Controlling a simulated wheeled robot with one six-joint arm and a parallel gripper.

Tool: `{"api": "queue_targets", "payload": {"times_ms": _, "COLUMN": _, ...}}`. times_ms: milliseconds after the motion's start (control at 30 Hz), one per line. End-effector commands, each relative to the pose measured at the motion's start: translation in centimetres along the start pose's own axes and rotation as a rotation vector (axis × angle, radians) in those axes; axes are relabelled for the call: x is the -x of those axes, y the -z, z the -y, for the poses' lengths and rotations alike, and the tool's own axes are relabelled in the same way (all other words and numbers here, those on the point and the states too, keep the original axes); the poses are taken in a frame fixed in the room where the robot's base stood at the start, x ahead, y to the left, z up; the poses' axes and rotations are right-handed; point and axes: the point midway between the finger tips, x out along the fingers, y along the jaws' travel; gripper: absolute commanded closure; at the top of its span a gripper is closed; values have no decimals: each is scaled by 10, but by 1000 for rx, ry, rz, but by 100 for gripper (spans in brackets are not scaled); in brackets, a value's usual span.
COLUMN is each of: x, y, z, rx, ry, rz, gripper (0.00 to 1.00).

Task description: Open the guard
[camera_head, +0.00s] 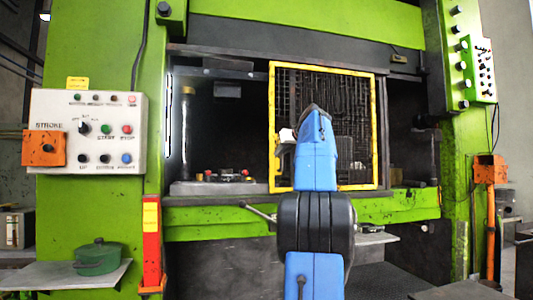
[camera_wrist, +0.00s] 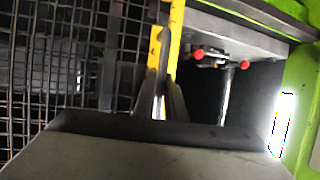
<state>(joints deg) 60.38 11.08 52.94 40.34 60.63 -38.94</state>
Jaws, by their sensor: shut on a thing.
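The guard (camera_head: 375,130) is a yellow-framed panel of dark wire mesh. It stands across the right part of the press opening, and the left part of the opening is uncovered. In the wrist view the guard's mesh (camera_wrist: 60,60) fills the left side, and its yellow upright (camera_wrist: 176,45) runs down to my gripper (camera_wrist: 163,100). My gripper is shut on the guard at this upright; the exact part between the fingers is mostly hidden. In the head view my blue arm covers part of the guard's left side and hides the fingers.
The green press surrounds the opening. A control panel (camera_head: 87,130) with an orange box is on its left. A green pot (camera_head: 97,257) sits on a shelf at lower left. Inside the opening are a metal column (camera_head: 187,120) and red-tipped parts (camera_head: 228,176). A lever (camera_head: 257,211) sticks out below.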

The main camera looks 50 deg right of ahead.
Motion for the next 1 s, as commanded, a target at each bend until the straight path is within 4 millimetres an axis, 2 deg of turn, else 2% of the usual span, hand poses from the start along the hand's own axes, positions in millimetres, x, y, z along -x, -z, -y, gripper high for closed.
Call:
{"api": "queue_targets", "payload": {"times_ms": 100, "x": 3, "y": -2, "z": -16, "rx": -1, "ry": -2, "rz": 2, "gripper": 100}}
{"api": "queue_targets", "payload": {"times_ms": 233, "x": 4, "y": -3, "z": -25, "rx": 0, "ry": 0, "rz": 2, "gripper": 100}}
{"api": "queue_targets", "payload": {"times_ms": 667, "x": 5, "y": -2, "z": -29, "rx": -1, "ry": 0, "rz": 1, "gripper": 100}}
{"api": "queue_targets", "payload": {"times_ms": 700, "x": 4, "y": -2, "z": -29, "rx": -1, "ry": 0, "rz": 1, "gripper": 87}}
{"api": "queue_targets", "payload": {"times_ms": 767, "x": 4, "y": -2, "z": -29, "rx": -1, "ry": 0, "rz": 1, "gripper": 73}}
{"api": "queue_targets", "payload": {"times_ms": 1000, "x": 5, "y": -2, "z": -28, "rx": 0, "ry": 0, "rz": 1, "gripper": 71}}
